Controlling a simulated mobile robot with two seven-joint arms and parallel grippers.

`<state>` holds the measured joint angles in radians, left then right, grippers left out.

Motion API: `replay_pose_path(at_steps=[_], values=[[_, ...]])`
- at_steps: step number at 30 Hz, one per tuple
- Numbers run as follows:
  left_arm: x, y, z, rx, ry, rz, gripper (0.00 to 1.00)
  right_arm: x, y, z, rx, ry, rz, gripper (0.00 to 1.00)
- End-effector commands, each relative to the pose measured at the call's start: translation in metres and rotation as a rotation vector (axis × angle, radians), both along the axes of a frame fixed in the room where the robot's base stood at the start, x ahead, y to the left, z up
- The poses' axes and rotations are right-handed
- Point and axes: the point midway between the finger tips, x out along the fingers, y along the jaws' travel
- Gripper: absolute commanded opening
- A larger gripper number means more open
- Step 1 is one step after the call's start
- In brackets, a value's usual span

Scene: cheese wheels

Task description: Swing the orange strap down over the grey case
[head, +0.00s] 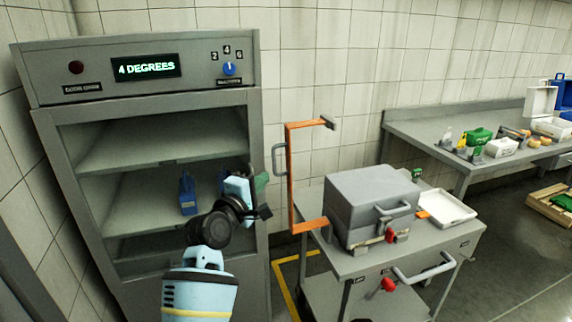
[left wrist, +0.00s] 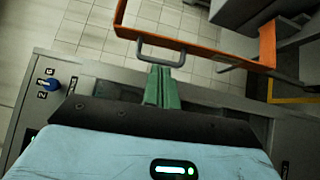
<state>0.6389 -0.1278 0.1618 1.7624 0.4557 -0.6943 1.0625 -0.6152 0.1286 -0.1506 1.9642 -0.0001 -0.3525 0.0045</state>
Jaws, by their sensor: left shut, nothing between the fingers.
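The orange strap (head: 291,180) stands upright at the left of the grey case (head: 365,195), swung up off it, with its lower arm running to the case's side. A grey handle (head: 277,160) sits on the strap's left side. The grey case stands closed on a steel cart. My left gripper (head: 262,183) is just left of the strap, a little below the handle. In the left wrist view its green fingers (left wrist: 161,86) are together and empty, pointing at the handle (left wrist: 160,52); I cannot tell whether they touch it. My right gripper is out of view.
A grey open-fronted cabinet (head: 150,75) with shelves stands close behind my left arm. The cart (head: 350,262) also carries a white tray (head: 446,208) right of the case. A red-knobbed latch (head: 389,236) is on the case's front. A long bench (head: 425,130) is far right.

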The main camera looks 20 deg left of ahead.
Motion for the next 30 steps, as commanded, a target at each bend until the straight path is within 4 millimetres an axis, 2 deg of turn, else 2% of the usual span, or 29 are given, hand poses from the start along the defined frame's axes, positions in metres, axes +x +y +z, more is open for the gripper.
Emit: replay_pose_path(at_steps=[5,21,30], values=[[0.006,-0.001,-0.001,0.002,0.002,0.001,0.00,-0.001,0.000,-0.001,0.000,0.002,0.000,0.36],[0.078,-0.015,0.000,0.005,0.003,0.001,0.00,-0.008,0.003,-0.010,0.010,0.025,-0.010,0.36],[0.097,-0.018,0.001,0.004,0.001,0.002,0.00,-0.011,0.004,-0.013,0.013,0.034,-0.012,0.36]])
